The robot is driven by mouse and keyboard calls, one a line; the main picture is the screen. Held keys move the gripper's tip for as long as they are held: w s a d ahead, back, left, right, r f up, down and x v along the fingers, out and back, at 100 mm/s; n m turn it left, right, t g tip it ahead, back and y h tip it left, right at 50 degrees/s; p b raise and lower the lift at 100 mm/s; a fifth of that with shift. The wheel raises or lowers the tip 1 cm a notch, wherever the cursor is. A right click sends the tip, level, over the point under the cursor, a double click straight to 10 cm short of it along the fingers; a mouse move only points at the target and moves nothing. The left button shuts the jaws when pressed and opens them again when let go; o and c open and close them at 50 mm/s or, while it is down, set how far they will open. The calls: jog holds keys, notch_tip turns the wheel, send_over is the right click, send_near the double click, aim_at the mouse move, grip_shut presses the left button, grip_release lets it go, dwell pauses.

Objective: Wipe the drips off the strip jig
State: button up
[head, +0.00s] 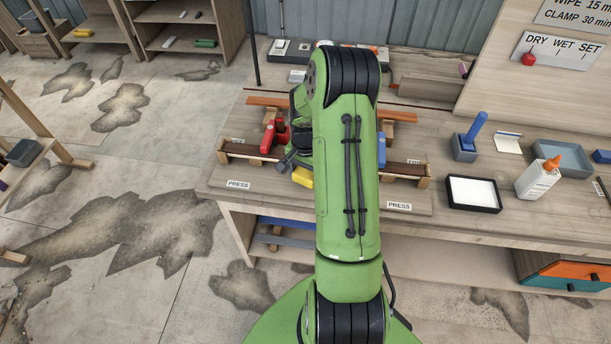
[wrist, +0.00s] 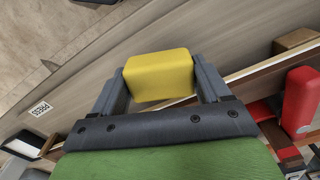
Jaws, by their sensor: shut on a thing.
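My gripper (wrist: 160,85) is shut on a yellow sponge (wrist: 158,76), which sits between its two fingers. In the head view the sponge (head: 302,177) shows just left of my arm, above the front edge of the strip jig (head: 235,150). The jig has a dark strip between wooden blocks, and my arm hides its middle. A red clamp (head: 274,137) stands on the jig; a red part of it (wrist: 299,98) also shows right of my gripper in the wrist view. I cannot make out any drips, nor tell whether the sponge touches the jig.
Labels reading PRESS (head: 399,206) lie along the bench front. To the right are a black-rimmed white tray (head: 473,192), a glue bottle (head: 538,178), a blue-handled tool in a holder (head: 470,138) and a blue tray (head: 575,155). Bare bench lies between the jig and these.

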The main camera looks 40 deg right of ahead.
jog(key=shift+r+p, duration=1.55)
jog(key=shift+r, duration=1)
